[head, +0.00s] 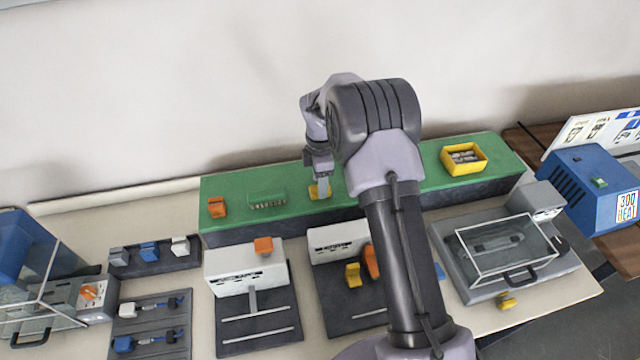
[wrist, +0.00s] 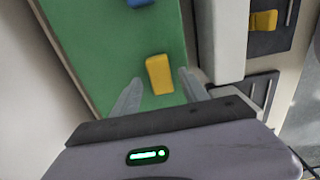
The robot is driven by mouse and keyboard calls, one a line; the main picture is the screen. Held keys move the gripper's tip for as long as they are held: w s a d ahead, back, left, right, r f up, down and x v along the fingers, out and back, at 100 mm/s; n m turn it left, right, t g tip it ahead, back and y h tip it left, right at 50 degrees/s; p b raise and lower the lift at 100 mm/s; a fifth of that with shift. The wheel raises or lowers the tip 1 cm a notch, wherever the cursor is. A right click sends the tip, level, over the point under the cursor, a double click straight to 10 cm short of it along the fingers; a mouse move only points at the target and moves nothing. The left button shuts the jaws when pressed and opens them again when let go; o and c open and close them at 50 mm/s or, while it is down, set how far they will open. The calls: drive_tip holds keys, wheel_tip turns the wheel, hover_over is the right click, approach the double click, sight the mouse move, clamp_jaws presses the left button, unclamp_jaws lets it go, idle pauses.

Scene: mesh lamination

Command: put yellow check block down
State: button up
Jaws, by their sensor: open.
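The yellow check block (wrist: 160,75) lies on the green surface (wrist: 100,40) in the wrist view. My gripper (wrist: 160,92) is open, with one finger on each side of the block and a visible gap to both. In the head view, the yellow block (head: 318,191) shows on the green shelf (head: 420,170) just below my gripper (head: 321,184), partly covered by the fingers. I cannot tell how high the fingertips are above the surface.
An orange block (head: 217,207) and a yellow tray (head: 464,157) also stand on the green shelf. In front are grey stations with orange and yellow parts and a clear-covered machine (head: 505,250). A blue block (wrist: 138,3) lies beyond the yellow one.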

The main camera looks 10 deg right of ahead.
wheel_tip(320, 180, up, 10)
drive_tip(key=r+p, duration=0.1)
drive_tip(key=p, duration=0.1)
drive_tip(key=s+a+r+m+t, duration=0.2)
drive_tip(key=s+r+m, duration=0.85)
drive_tip(key=r, duration=0.55)
drive_tip(key=s+a+r+m+t+y, duration=0.1)
drive_tip(key=s+m, duration=0.5)
drive_tip(key=s, duration=0.6)
drive_tip(key=s+a+r+m+t+y, duration=0.1)
drive_tip(key=s+m+t, duration=0.1)
drive_tip(key=s+m, duration=0.4)
drive_tip(key=s, duration=0.5)
drive_tip(key=shift+s+r+t, duration=0.15)
drive_tip(key=shift+s+t, duration=0.2)
drive_tip(key=shift+t, duration=0.05)
